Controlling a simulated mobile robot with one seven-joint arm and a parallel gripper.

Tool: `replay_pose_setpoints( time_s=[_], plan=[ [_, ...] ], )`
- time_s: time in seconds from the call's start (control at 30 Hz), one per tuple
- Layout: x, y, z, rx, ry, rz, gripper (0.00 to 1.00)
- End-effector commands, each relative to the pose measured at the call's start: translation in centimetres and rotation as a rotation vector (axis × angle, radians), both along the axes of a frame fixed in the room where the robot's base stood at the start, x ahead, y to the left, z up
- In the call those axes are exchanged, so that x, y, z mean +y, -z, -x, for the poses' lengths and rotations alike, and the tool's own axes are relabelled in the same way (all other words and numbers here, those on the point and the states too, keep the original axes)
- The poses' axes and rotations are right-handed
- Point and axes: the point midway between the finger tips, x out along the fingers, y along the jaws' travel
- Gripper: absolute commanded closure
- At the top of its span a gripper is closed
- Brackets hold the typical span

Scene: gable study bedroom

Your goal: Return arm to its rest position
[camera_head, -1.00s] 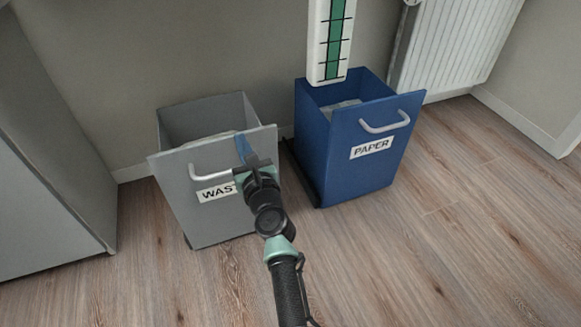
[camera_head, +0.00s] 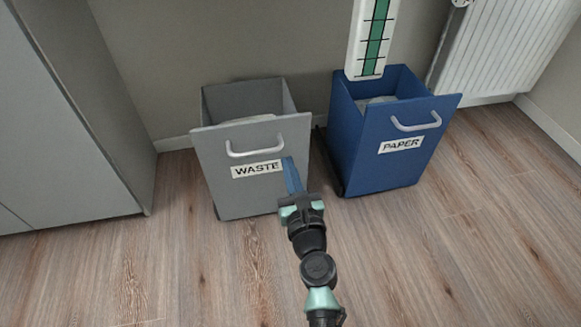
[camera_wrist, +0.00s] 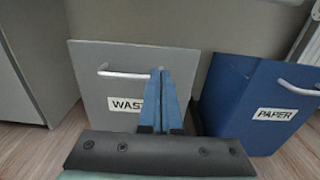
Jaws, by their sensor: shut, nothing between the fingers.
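My gripper (camera_head: 290,168) is in front of the lower right part of the grey waste bin in the head view, with its blue fingers pointing up and away. In the wrist view my gripper (camera_wrist: 161,72) shows its two blue fingers together, with nothing between them. The fingers overlap the right end of the WASTE label in the wrist view. My arm reaches in from the bottom edge of the head view.
The grey waste bin (camera_head: 220,193) and the blue paper bin (camera_head: 372,170) stand side by side, open at the top. A grey cabinet (camera_head: 60,130) is at left, a white radiator (camera_head: 497,55) at upper right. Wood floor (camera_head: 470,245) is clear in front.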

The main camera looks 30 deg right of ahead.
Motion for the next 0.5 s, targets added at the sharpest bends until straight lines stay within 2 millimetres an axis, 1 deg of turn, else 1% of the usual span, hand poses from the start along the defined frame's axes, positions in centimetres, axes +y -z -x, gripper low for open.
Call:
replay_pose_setpoints(
  time_s=[0.03,0.13,0.37,0.47,0.5],
  plan=[
    [0.1,0.0,0.5,0.001,0.000,0.000,1.00],
    [0.3,0.0,0.9,0.000,0.000,-0.001,1.00],
    [0.3,0.0,1.1,-0.001,0.000,0.000,1.00],
    [0.7,-1.6,0.6,-0.006,-0.013,0.048,1.00],
    [1.1,-3.0,0.2,-0.010,-0.024,0.093,1.00]
  ],
)
